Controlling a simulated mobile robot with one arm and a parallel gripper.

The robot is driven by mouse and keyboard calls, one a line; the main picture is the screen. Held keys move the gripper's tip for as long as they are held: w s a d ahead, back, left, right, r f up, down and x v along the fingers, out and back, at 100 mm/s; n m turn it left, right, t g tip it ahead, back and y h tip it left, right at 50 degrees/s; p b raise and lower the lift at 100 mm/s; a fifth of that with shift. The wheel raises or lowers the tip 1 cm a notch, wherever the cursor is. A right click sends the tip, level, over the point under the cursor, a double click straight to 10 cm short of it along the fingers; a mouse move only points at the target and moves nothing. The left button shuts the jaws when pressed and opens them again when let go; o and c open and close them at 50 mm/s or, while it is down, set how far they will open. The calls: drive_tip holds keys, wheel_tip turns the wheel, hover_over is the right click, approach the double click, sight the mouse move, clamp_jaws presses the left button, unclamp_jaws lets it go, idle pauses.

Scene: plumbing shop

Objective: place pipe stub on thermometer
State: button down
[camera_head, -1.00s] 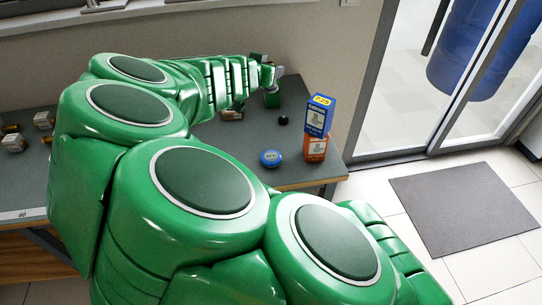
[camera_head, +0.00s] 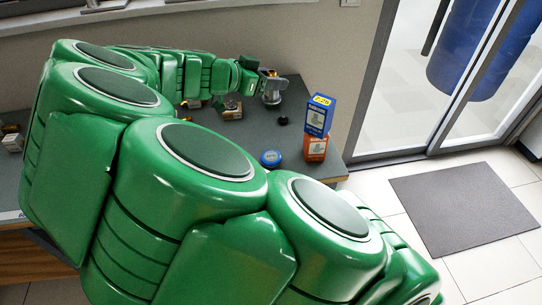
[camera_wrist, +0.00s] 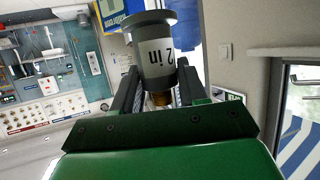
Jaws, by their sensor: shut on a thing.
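A grey cylinder with a wide dark flange, the likely pipe stub (camera_wrist: 156,55), is between my gripper's fingers (camera_wrist: 155,88) in the wrist view. Its label reads "2 in" upside down, and a brass-coloured part shows below it. In the head view my gripper (camera_head: 262,78) is at the far side of the workbench, with the grey stub (camera_head: 272,92) at its end. Whether the stub touches the bench is hard to tell. I cannot clearly identify the thermometer; a round blue thing with a pale marking (camera_head: 270,158) lies nearer on the bench and may be it.
A blue box (camera_head: 318,116) stands on an orange box (camera_head: 315,149) at the bench's right edge. A small black thing (camera_head: 283,121) lies near the gripper.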

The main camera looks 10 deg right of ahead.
drive_tip(key=shift+s+f, duration=0.15)
drive_tip(key=shift+f, duration=0.1)
hover_over(270, 156)
wheel_tip(270, 156, down, 21)
drive_tip(key=shift+d+r, duration=0.15)
idle(0.8)
drive_tip(key=c, duration=0.6)
unclamp_jaws()
drive_tip(key=v, duration=1.2)
